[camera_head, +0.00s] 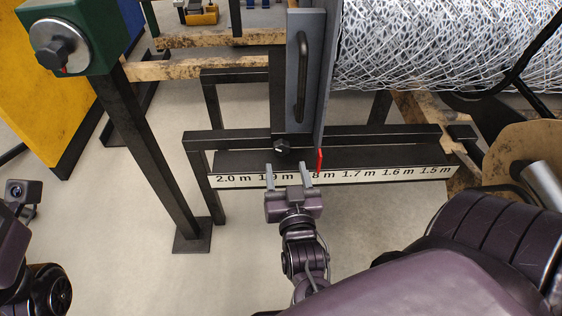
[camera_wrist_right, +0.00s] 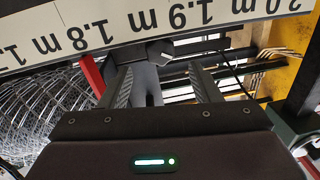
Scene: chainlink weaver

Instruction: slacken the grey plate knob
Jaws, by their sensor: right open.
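The grey plate (camera_head: 302,70) stands upright with a dark vertical handle on its face. The dark knob (camera_head: 282,147) is at the plate's foot, above the length scale. My right gripper (camera_head: 287,170) is open and empty, its two fingers pointing at the knob from the near side, over the scale around the 1.9 m mark. In the right wrist view the knob (camera_wrist_right: 160,50) shows ahead, between the two spread fingers, apparently apart from them. My left gripper's fingers do not show; only dark arm parts are at the lower left.
A white scale strip (camera_head: 390,175) runs from 2.0 m to 1.5 m, with a red pointer (camera_head: 320,160) near 1.8 m. A wire mesh roll (camera_head: 440,45) lies right of the plate. A green box (camera_head: 75,35) tops a dark post at left.

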